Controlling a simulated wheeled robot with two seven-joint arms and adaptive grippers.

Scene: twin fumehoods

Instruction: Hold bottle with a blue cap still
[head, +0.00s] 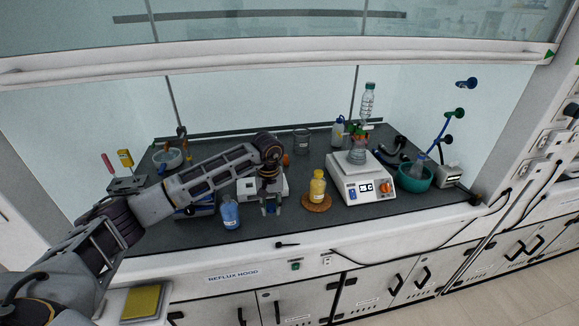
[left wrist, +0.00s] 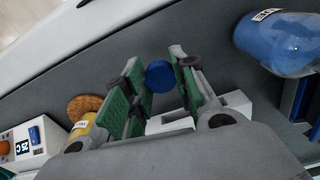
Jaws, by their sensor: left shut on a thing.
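My left gripper (head: 270,207) points down over the bench of the hood, between a blue bottle and a yellow bottle. In the left wrist view its green-padded fingers (left wrist: 158,84) stand on both sides of a round blue cap (left wrist: 159,75), and the gripper is shut on that bottle. The bottle's body below the cap is mostly hidden by the fingers and the cap. In the head view the held bottle is hard to make out. My right gripper is in neither view.
The blue bottle (head: 230,213) stands left of the gripper, also in the left wrist view (left wrist: 284,42). A white hotplate (head: 361,184) is further right, near a teal bowl (head: 414,182).

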